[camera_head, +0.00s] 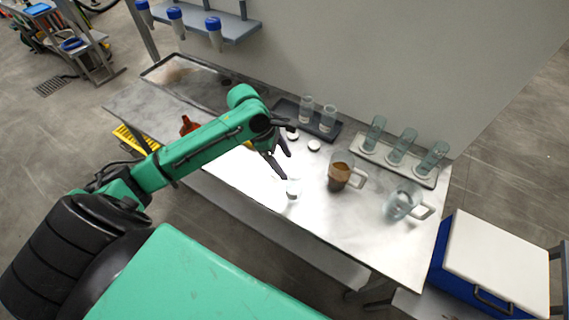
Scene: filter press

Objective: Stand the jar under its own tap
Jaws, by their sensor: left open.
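A small clear jar or cup (293,190) with a whitish content or top stands on the metal table, just in front of my left gripper (286,166). The left gripper is open and empty, its fingers pointing down toward that jar and apart from it. Two more clear jars (306,109) (328,119) stand on a dark tray (291,107) behind. My right gripper is not in view.
A brown-filled jug (339,177) and a clear jug (401,203) stand to the right. Three tall glasses (403,146) stand on a white tray behind them. White discs (314,146) lie near the dark tray. An orange bottle (187,125) is behind my arm.

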